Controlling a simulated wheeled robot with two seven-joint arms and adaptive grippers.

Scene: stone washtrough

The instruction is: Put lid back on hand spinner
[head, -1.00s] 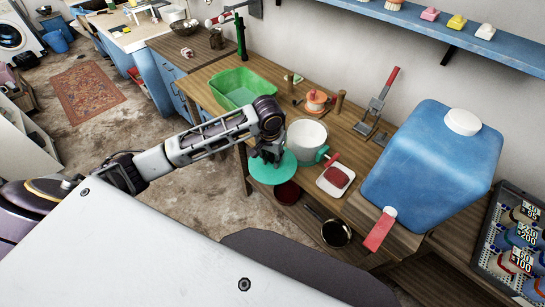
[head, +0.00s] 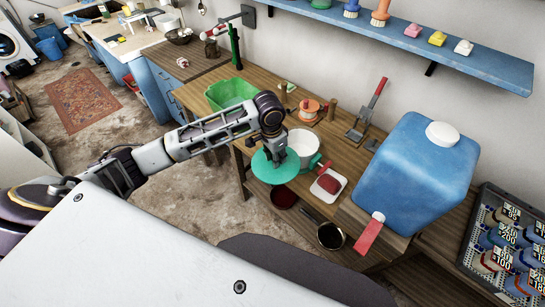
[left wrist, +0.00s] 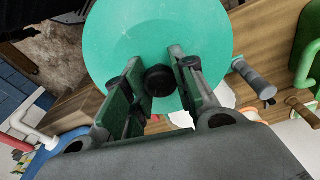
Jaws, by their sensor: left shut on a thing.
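The lid (head: 275,170) is a round teal-green disc with a black knob. My left gripper (head: 274,153) is shut on that knob and holds the lid off the front edge of the wooden table. In the left wrist view, the gripper's fingers (left wrist: 161,72) sit on both sides of the knob, and the lid (left wrist: 160,25) spreads beyond them. The hand spinner (head: 301,143) is a white open-topped bowl with a teal part and a red handle at its right. It stands just behind and right of the lid, which hides part of its front. My right gripper is not in view.
A green tub (head: 230,92) stands left of the spinner. A white tray with a red item (head: 328,184) lies close at its right. A big blue container (head: 415,175) with a red tap stands further right. A dark pan (head: 331,236) is on the lower shelf.

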